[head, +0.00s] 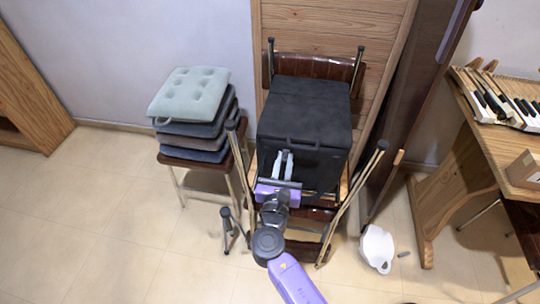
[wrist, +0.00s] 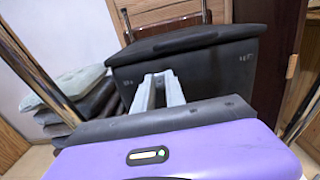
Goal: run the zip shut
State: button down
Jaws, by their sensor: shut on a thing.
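A black, box-shaped bag (head: 306,102) sits on a wooden chair with metal legs, in the middle of the head view. Its flat top and dark front also show in the wrist view (wrist: 212,72). My gripper (head: 283,155) is at the upper front of the bag, left of the front's middle. Its two pale fingers (wrist: 159,79) point at the front face, just below the lid edge. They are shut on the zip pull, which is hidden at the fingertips. The zip line is too dark to make out.
A stool with stacked cushions (head: 190,96) stands left of the chair. Chair legs (head: 352,200) rise on both sides of my gripper. A white object (head: 377,248) lies on the floor at right. A wooden table with piano keys (head: 508,103) is at far right. Floor at left is clear.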

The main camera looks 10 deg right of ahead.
jog(key=s+d, duration=0.1)
jog(key=d, duration=0.3)
jog(key=s+d+p, duration=0.1)
jog(key=s+d, duration=0.1)
jog(key=d, duration=0.3)
jog(key=s+d, duration=0.1)
jog(key=d, duration=0.4)
jog(key=shift+s, duration=0.3)
jog(key=c, duration=1.4)
grip_release()
jog(key=shift+s+a, duration=0.1)
send_near(337, 156)
jog(key=shift+v, duration=1.2)
